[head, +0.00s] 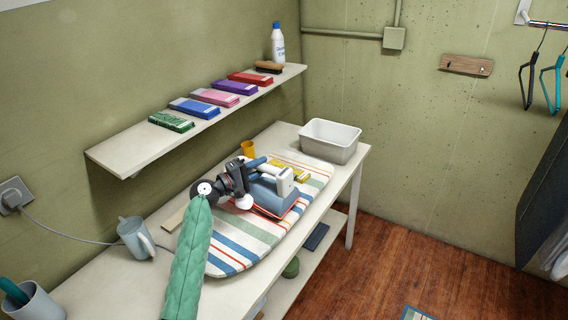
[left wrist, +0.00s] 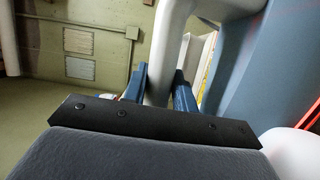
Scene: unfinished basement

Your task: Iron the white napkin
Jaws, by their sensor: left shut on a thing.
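A blue and white iron (head: 272,194) rests or hovers on the striped ironing board (head: 228,250) on the table; I cannot tell if its base touches the cover. My left gripper (head: 262,164), on the arm with the green sleeve, is shut on the iron's handle. In the left wrist view, the pale handle (left wrist: 163,50) passes between the blue fingers of the left gripper (left wrist: 162,88), with the iron's blue body (left wrist: 240,85) at the right. I cannot make out a white napkin; the iron and arm hide part of the board. My right gripper is out of view.
A white bin (head: 330,142) stands at the table's far end, an orange cup (head: 248,149) behind the board. A pale watering jug (head: 136,238) stands at the left. A wall shelf (head: 140,152) with several coloured boxes overhangs the table's back. A yellow item (head: 292,169) lies beyond the iron.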

